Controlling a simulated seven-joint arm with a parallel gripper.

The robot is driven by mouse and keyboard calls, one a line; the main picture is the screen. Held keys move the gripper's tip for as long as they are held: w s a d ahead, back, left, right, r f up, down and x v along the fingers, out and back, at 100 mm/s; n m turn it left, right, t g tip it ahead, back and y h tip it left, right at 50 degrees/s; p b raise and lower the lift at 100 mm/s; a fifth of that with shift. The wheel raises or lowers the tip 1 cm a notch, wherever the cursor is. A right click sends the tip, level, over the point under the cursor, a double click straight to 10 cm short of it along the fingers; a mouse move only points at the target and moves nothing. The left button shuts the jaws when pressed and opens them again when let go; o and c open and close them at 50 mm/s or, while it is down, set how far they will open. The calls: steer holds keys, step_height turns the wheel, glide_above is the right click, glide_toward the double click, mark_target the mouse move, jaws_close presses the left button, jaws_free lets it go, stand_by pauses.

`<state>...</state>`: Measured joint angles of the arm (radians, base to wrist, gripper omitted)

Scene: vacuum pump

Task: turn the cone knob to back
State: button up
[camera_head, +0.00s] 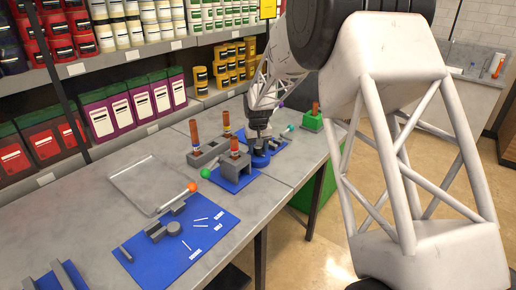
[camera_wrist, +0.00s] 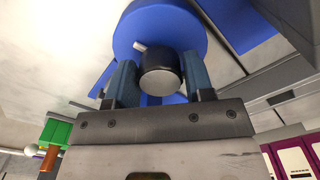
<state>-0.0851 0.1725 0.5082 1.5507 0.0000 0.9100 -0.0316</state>
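A dark round knob (camera_wrist: 160,74) with a short white pointer (camera_wrist: 140,46) sits on a round blue base (camera_wrist: 178,22) in the wrist view. I take it to be the cone knob, though its cone shape does not show clearly. The pointer sticks out to the upper left. In the head view my gripper (camera_head: 259,144) points down over the blue base (camera_head: 260,159), and the knob is hidden.
A grey block with an orange-red handle (camera_head: 234,160) stands close left of my gripper. A grey block with upright handles (camera_head: 206,152) is behind it. A blue board with grey parts (camera_head: 190,245) lies nearer. A green block (camera_head: 312,121) stands to the right. Shelves line the back.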

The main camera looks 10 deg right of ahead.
steer(key=c, duration=0.5)
steer(key=shift+m, duration=0.8)
steer(key=o, duration=0.9)
steer(key=shift+r, duration=0.15)
steer(key=shift+r, duration=3.75)
